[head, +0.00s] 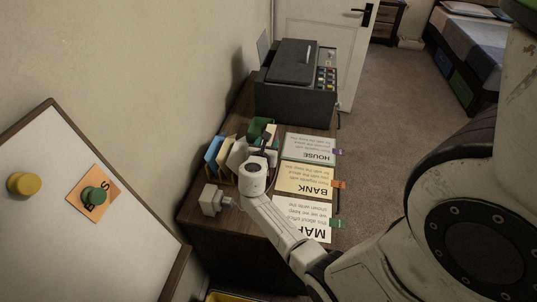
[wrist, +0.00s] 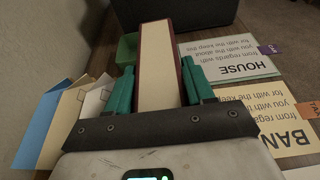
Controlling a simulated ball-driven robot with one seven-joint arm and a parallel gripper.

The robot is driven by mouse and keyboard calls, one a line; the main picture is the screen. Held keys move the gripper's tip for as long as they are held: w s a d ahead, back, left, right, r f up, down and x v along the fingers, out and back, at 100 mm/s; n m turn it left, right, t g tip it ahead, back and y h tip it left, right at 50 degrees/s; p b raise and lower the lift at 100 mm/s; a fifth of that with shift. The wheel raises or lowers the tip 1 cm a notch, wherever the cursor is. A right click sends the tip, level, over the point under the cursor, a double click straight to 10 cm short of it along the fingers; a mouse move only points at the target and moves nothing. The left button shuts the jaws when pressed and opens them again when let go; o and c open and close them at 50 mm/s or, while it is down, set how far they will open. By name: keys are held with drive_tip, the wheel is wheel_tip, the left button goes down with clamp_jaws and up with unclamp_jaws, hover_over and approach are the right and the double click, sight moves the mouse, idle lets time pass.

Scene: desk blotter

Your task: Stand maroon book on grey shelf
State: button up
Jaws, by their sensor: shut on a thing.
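The maroon book (wrist: 158,66) stands out between my gripper's teal fingers in the wrist view, cream page edges facing the camera and a maroon cover edge along its right and top. My gripper (wrist: 160,88) is shut on it, one finger on each side. In the head view my gripper (head: 263,150) is over the desk, between the upright envelopes and the printed sheets; the wrist hides most of the book there. Whether the book touches the desk is unclear. I cannot make out a grey shelf in either view.
A dark machine with buttons (head: 297,80) stands at the desk's far end. A green container (wrist: 127,47) is just left of the book. Printed sheets (head: 305,180) lie along the right. A pinboard (head: 60,190) is at left.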

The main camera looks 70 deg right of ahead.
clamp_jaws()
drive_tip(key=shift+r, duration=0.2)
drive_tip(key=shift+r, duration=0.5)
drive_tip(key=s+a+r+p, duration=0.2)
drive_tip(key=s+a+r, duration=0.6)
drive_tip(key=s+r, duration=0.3)
drive_tip(key=shift+s+r, duration=0.15)
drive_tip(key=shift+r, duration=0.25)
drive_tip(key=shift+a, duration=0.15)
